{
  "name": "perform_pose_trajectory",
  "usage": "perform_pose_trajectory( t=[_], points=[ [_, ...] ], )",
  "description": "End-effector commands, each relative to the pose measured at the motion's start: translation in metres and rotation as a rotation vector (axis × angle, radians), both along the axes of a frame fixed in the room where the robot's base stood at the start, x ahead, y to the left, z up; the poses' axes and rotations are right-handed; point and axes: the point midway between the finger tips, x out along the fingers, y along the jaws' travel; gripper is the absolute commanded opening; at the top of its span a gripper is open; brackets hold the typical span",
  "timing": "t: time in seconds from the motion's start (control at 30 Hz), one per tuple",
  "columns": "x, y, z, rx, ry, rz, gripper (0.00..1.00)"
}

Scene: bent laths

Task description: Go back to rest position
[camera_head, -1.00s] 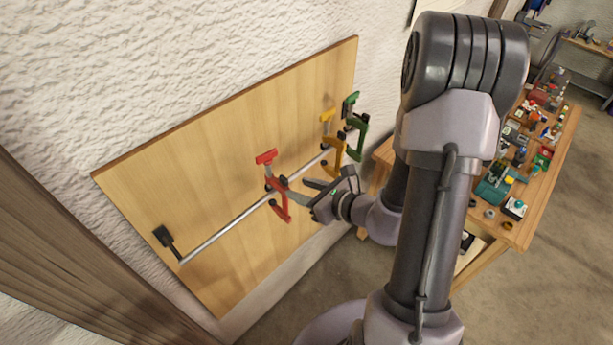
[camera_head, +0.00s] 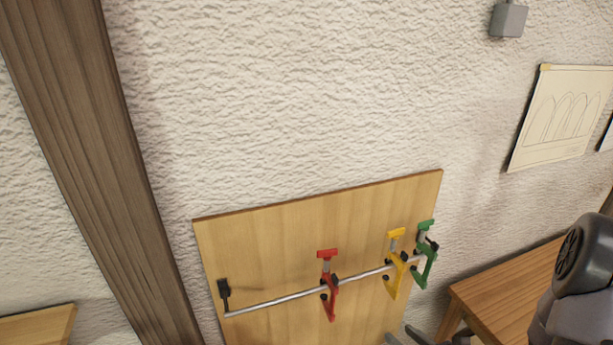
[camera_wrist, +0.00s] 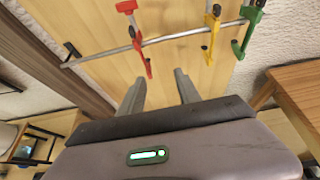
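My gripper (camera_wrist: 160,88) is open in the wrist view, its two grey fingers apart with nothing between them. In the head view only the tips of my gripper (camera_head: 402,336) show at the bottom edge, below the clamps. A red clamp (camera_head: 329,288), a yellow clamp (camera_head: 396,270) and a green clamp (camera_head: 426,257) hang on a metal rail (camera_head: 280,299) on a wooden board (camera_head: 265,245). In the wrist view the red clamp (camera_wrist: 139,45), yellow clamp (camera_wrist: 212,30) and green clamp (camera_wrist: 248,32) are beyond the fingertips, apart from them.
A wooden bench (camera_head: 500,290) stands at the right, near my arm; it also shows in the wrist view (camera_wrist: 300,90). A dark wooden post (camera_head: 95,150) rises at the left. Drawings (camera_head: 560,118) hang on the rough white wall.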

Motion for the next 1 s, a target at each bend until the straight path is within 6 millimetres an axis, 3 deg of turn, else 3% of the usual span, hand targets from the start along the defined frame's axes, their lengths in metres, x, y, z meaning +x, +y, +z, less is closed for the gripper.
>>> perform_pose_trajectory(
  t=[0.17,0.37,0.53,0.63,0.7,0.8,0.9,1.0],
  points=[
    [0.005,0.050,-0.003,-0.062,-0.087,0.247,0.40],
    [-0.011,0.107,-0.007,-0.170,-0.165,0.547,0.40],
    [-0.049,0.156,-0.032,-0.342,-0.230,0.868,0.40],
    [-0.086,0.179,-0.068,-0.529,-0.271,1.111,0.40],
    [-0.116,0.186,-0.104,-0.723,-0.298,1.296,0.40],
    [-0.148,0.176,-0.152,-1.060,-0.327,1.506,0.40],
    [-0.163,0.155,-0.181,-1.386,-0.346,1.610,0.40],
    [-0.167,0.137,-0.190,-1.636,-0.357,1.635,0.40]
  ],
)
